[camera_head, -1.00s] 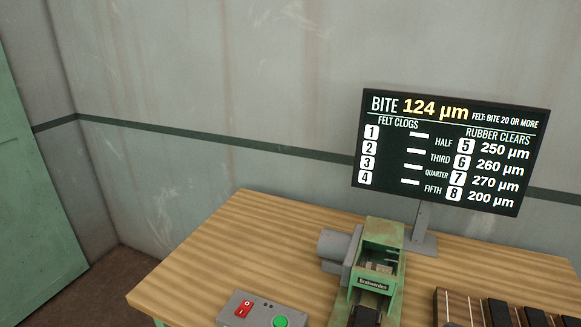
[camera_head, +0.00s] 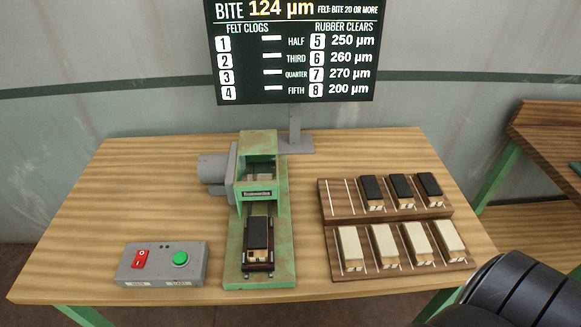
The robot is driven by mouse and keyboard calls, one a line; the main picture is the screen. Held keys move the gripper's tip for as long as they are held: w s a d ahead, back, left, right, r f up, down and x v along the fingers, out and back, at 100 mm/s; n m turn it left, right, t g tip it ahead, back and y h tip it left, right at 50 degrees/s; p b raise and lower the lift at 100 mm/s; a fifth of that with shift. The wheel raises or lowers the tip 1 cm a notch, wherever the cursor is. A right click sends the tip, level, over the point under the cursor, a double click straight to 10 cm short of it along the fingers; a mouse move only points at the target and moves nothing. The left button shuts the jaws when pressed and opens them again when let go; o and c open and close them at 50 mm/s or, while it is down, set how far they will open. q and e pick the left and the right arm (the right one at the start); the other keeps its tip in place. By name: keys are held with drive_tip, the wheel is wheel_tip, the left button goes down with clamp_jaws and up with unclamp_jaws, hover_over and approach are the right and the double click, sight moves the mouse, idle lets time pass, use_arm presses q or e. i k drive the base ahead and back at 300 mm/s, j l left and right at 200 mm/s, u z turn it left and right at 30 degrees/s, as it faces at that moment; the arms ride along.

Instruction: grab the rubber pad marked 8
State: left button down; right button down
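Three black-topped rubber pads stand in the back row of the wooden rack (camera_head: 338,208) at the right of the table: a left one (camera_head: 372,190), a middle one (camera_head: 401,188) and a right one (camera_head: 429,187). The leftmost place in that row is empty. Another black-topped pad (camera_head: 258,238) sits in the front of the green machine (camera_head: 233,262). The marks on the pads are too small to read, so I cannot tell which is 8. Neither gripper's fingers show. A black ribbed part of my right arm is at the lower right corner.
Several cream felt pads (camera_head: 384,245) fill the rack's front row. A control box (camera_head: 162,277) with red switch and green button stands left of the machine. A screen (camera_head: 295,50) behind lists 8 with 200 µm. The table's left side (camera_head: 120,200) is clear. Another bench (camera_head: 545,120) stands at right.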

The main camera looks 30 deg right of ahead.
sight(257, 238)
drive_tip(key=z, duration=0.7)
